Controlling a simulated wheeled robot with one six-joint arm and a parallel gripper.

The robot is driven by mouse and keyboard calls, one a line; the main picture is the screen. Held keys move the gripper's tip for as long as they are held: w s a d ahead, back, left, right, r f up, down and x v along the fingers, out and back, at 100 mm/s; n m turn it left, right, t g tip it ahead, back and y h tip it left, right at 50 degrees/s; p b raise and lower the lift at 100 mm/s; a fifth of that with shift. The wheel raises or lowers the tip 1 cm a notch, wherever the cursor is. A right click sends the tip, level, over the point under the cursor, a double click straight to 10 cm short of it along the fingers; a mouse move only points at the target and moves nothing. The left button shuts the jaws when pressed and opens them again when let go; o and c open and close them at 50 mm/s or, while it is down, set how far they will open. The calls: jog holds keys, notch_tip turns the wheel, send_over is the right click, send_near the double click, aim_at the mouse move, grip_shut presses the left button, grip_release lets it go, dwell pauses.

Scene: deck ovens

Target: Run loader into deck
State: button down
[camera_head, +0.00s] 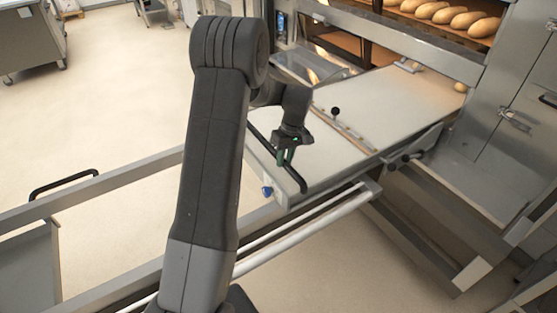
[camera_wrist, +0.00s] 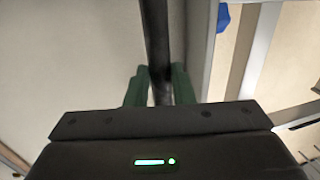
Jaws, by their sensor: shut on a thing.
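The loader (camera_head: 385,115) is a flat pale board in a steel frame, with a crossbar and a black knob (camera_head: 335,111) across it. Its far end meets the oven front under a steel bar. How far it reaches inside I cannot tell. A black bar handle (camera_head: 298,178) runs along its near end. My gripper (camera_head: 285,157) is shut on this handle. In the wrist view, the green fingers (camera_wrist: 159,88) stand on both sides of the black handle (camera_wrist: 157,35), and the pale board (camera_wrist: 75,60) lies to the left. The deck oven (camera_head: 345,45) glows orange inside.
Several loaves (camera_head: 440,13) lie on an upper deck at top right. Steel cabinet doors (camera_head: 515,110) stand at right. Rails (camera_head: 300,224) run below the loader. Open floor (camera_head: 110,100) lies at left.

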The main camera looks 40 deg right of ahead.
jog(key=shift+w+d+r, duration=0.1)
jog(key=shift+d+r, duration=0.05)
jog(key=shift+d, duration=0.1)
jog(key=c, duration=1.3)
grip_release()
jog(key=shift+d, duration=0.1)
jog(key=shift+o, duration=0.2)
notch_tip(320, 180, up, 13)
jog(key=d, duration=0.2)
jog(key=shift+s+d+r+p, duration=0.2)
jog(key=shift+d+p, duration=0.05)
jog(key=shift+p, duration=0.05)
jog(key=a+f, duration=0.1)
jog(key=f, duration=0.3)
jog(key=a+f, duration=0.1)
jog(key=f, duration=0.4)
jog(key=a+f, duration=0.1)
jog(key=f, duration=0.3)
jog(key=shift+w+f+b, duration=0.15)
jog(key=shift+f+b, duration=0.15)
jog(key=shift+f, duration=0.1)
